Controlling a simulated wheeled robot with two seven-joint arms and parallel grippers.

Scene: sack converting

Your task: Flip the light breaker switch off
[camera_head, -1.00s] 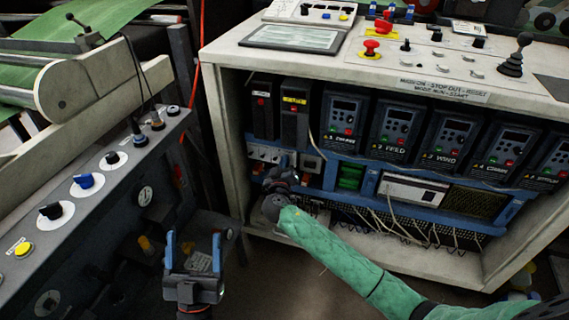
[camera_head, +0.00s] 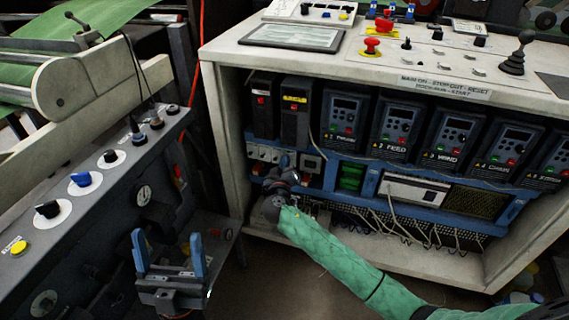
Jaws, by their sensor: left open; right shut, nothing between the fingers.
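A row of small white breaker switches (camera_head: 262,153) sits on the blue rail at the left inside the open cabinet, below two black modules. My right gripper (camera_head: 285,162), on the green-sleeved arm, is shut and empty, just right of and partly in front of this row. It may be touching a breaker; I cannot tell. The dark gripper hides some of the rail, and the switch labels and lever positions are too small to read. My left gripper (camera_head: 167,238), with blue fingers, is open and empty, low at the left, away from the cabinet.
The cabinet (camera_head: 222,130) also holds several drives (camera_head: 398,128), a green-lit unit (camera_head: 350,177) and hanging wires. A red emergency button (camera_head: 372,46) stands on its top. A grey knob panel (camera_head: 85,207) borders the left gripper. Dark floor lies between the panel and cabinet.

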